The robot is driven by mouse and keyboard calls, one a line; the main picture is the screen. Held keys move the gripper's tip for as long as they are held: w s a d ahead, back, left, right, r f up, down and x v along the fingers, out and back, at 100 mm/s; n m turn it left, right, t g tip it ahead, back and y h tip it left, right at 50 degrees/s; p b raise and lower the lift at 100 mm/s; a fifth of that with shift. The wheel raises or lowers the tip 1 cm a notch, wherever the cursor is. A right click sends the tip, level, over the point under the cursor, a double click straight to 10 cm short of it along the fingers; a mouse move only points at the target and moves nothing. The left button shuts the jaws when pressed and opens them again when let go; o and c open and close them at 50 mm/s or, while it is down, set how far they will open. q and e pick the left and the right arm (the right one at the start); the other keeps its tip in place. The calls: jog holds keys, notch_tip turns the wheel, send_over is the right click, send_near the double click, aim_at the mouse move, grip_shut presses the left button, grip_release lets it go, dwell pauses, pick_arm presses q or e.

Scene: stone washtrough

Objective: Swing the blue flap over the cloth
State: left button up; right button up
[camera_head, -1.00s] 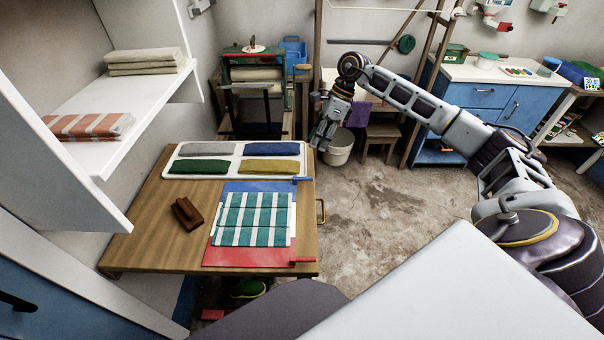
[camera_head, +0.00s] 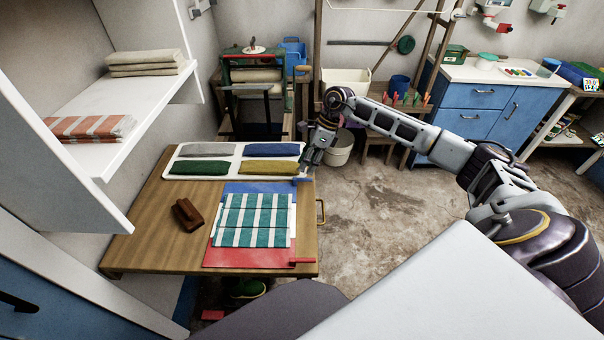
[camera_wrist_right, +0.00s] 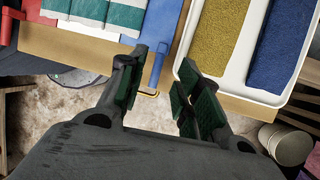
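The blue flap (camera_head: 262,187) lies flat on the wooden table, its visible strip beyond the teal-and-white striped cloth (camera_head: 252,220). Its blue tab (camera_head: 303,180) sticks out at the table's right edge; it also shows in the right wrist view (camera_wrist_right: 157,66). A red flap (camera_head: 250,257) shows on the near side of the cloth, with a red tab (camera_head: 302,261). My right gripper (camera_head: 307,167) is at the table's far right corner, close to the blue tab. In the wrist view its fingers (camera_wrist_right: 160,88) are apart and empty, with the tab just beyond them. My left gripper is not in view.
A white tray (camera_head: 235,152) with grey, blue, green and yellow folded cloths lies at the table's back. A brown wooden block (camera_head: 187,213) sits at left. A white shelf (camera_head: 125,105) with folded cloths overhangs the left side. Open floor (camera_head: 375,220) lies right of the table.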

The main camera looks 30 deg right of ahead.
jog(key=x, duration=0.3)
jog(key=shift+f, duration=0.15)
jog(key=shift+a+f, duration=0.2)
jog(key=shift+f, duration=0.1)
jog(key=shift+a+f, duration=0.1)
jog(key=shift+f, duration=0.15)
jog(key=shift+a+f, duration=0.1)
jog(key=shift+f, duration=0.1)
jog(key=shift+c, duration=0.2)
jog(key=c, duration=0.5)
grip_shut()
jog(key=shift+r, duration=0.1)
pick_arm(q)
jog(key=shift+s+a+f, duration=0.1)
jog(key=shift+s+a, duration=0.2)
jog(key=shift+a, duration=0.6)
